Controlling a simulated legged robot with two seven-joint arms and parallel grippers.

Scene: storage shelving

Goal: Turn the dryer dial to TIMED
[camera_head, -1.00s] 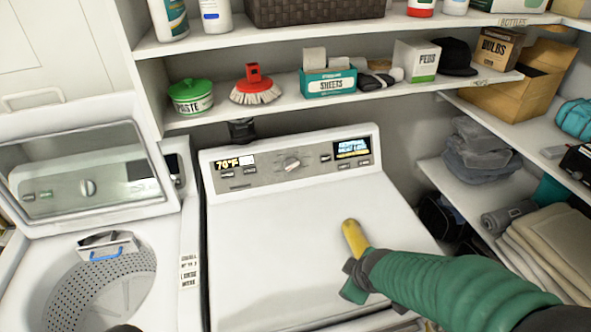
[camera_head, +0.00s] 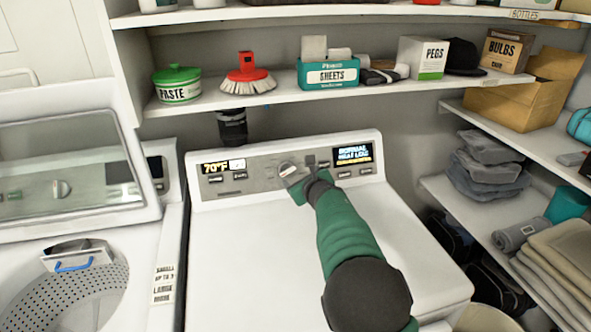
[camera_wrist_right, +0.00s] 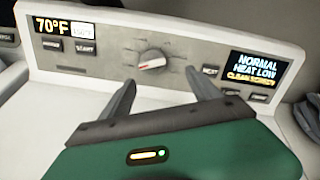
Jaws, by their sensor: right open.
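The dryer (camera_head: 260,245) is white, with a grey control panel along its back. Its round dial (camera_head: 287,169) sits mid-panel between a 70°F display and a NORMAL HEAT LOW screen. In the right wrist view the dial (camera_wrist_right: 151,61) shows a white grip with a red mark on one end; no TIMED label is readable. My right gripper (camera_head: 300,175) is at the panel, close to the dial. In the right wrist view its fingers (camera_wrist_right: 163,92) are spread apart, with the dial beyond and between them, apparently untouched. My left gripper is not in view.
An open-lidded washer (camera_head: 75,265) stands left of the dryer. A shelf (camera_head: 225,101) above the panel carries a paste tub (camera_head: 178,85), a brush (camera_head: 247,75) and a sheets box (camera_head: 328,72). Side shelves at right hold folded cloths. The dryer top is largely clear.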

